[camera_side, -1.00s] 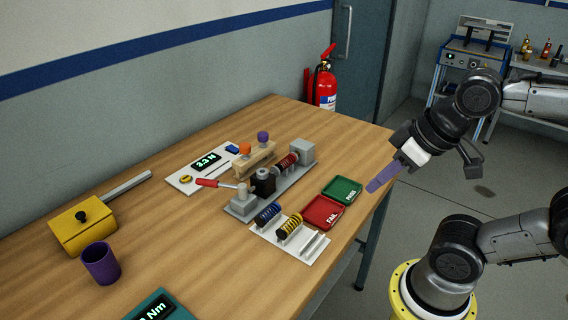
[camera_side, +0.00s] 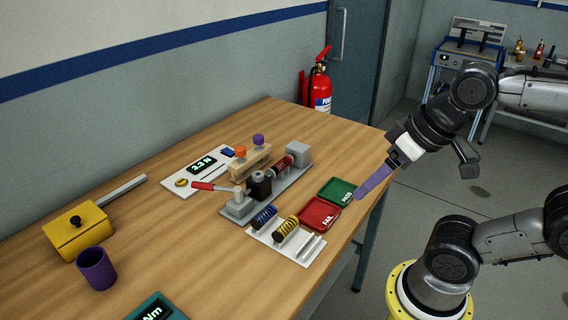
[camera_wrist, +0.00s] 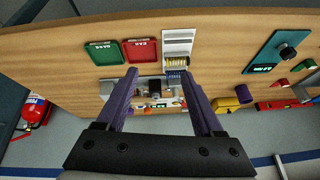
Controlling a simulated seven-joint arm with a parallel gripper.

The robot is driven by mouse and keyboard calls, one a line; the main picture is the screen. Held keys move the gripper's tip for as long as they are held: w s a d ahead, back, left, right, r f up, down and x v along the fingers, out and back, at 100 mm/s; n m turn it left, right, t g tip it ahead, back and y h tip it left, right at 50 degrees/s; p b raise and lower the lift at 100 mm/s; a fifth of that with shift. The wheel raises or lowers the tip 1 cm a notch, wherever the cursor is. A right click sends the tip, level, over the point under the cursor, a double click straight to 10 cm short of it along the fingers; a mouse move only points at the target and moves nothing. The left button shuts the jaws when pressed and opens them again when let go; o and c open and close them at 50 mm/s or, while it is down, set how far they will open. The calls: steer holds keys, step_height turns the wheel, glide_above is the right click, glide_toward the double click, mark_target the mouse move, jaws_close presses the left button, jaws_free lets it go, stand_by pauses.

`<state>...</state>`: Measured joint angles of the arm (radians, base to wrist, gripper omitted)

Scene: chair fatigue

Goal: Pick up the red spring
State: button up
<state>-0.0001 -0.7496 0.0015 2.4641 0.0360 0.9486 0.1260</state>
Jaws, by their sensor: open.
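The red spring (camera_side: 283,166) sits in the grey test fixture (camera_side: 240,210) on the table, between a dark plunger and a grey end block. In the wrist view my gripper (camera_wrist: 160,74) shows two purple fingers spread wide with nothing held. The fixture (camera_wrist: 152,82) shows between and behind the fingers there. I cannot make out the red spring in that view; the left finger covers part of the fixture.
A white rack (camera_side: 262,236) holds a blue spring (camera_side: 263,217) and a yellow spring (camera_side: 286,229). Red FAIL (camera_side: 318,214) and green PASS (camera_side: 337,192) trays lie between fixture and gripper. A wooden stand (camera_side: 248,163) with orange and purple knobs stands behind the fixture.

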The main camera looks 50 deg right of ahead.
steer(key=w+d+r+m+g+y, duration=0.15)
steer(key=w+r+m, duration=0.3)
steer(key=w, duration=0.45)
steer(key=w+d+r+m+y, duration=0.1)
steer(key=w+d+r+m, duration=0.15)
steer(key=w+m, duration=0.45)
steer(key=w+d+f+m+g+y, duration=0.1)
steer(key=w+d+f+m, duration=0.1)
steer(key=w+d+f, duration=0.45)
steer(key=w+d+f+m+y, duration=0.1)
steer(key=w+d+f+m, duration=0.15)
steer(key=d, duration=0.65)
glide_above(285, 159)
steer(key=s+d, duration=0.2)
steer(key=d, duration=0.1)
step_height(285, 159, down, 7)
steer(key=shift+w+f, duration=0.1)
steer(key=shift+w, duration=0.05)
steer(key=shift+a+x, duration=0.25)
steer(key=shift+x, duration=2.4)
